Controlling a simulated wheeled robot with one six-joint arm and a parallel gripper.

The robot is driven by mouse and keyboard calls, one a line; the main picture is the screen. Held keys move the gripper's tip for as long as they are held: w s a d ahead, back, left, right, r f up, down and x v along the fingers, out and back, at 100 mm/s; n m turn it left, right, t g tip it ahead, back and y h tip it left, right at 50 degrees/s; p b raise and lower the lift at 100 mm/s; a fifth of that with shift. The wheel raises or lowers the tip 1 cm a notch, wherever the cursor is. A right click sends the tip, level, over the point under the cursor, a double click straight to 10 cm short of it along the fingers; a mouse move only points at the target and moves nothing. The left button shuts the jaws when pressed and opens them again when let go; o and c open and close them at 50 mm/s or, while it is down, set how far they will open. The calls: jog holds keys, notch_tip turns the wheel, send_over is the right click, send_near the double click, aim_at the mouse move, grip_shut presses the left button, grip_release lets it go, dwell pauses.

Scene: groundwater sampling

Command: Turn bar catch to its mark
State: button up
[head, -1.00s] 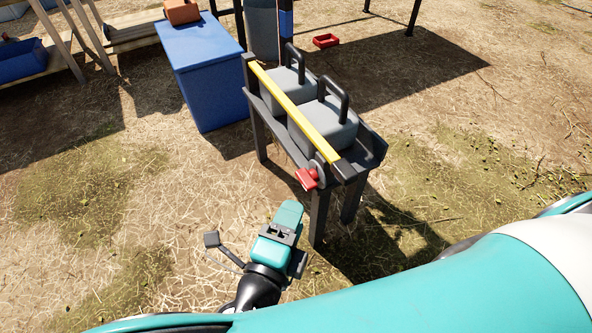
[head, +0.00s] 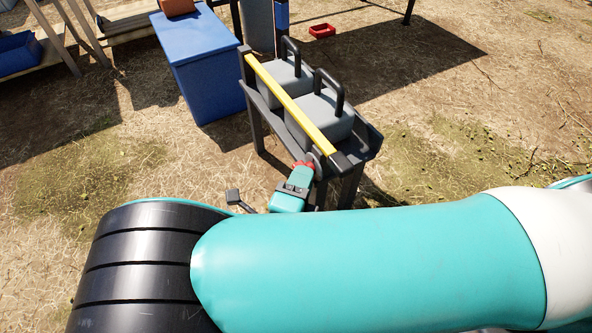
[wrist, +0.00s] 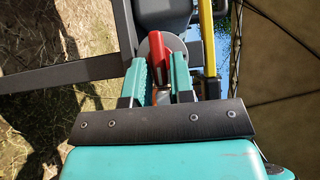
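The red bar catch (head: 304,164) is at the near end of the yellow bar (head: 290,104) on the dark rack, mostly hidden by my gripper (head: 299,175) in the head view. In the wrist view the catch (wrist: 158,57) is a red lever on a round grey disc (wrist: 172,43). My gripper's two teal fingers (wrist: 158,80) stand either side of the lever, with narrow gaps showing. The fingers look open around it. I cannot make out the mark.
Two grey blocks with black handles (head: 322,112) stand in the rack (head: 368,143) behind the yellow bar. A blue chest (head: 200,75) stands to the left. A red tray (head: 322,30) lies on the ground behind. Open straw ground lies left and right.

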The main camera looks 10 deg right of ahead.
grip_shut()
jog(key=shift+r+n+p, duration=0.3)
jog(key=shift+r+p, duration=0.1)
jog(key=shift+p, duration=0.75)
jog(key=n+g+p, duration=0.1)
jog(key=p, duration=0.2)
jog(key=shift+f+g+y, duration=0.15)
jog(key=shift+g+y, duration=0.25)
jog(key=shift+o, duration=2.4)
grip_release()
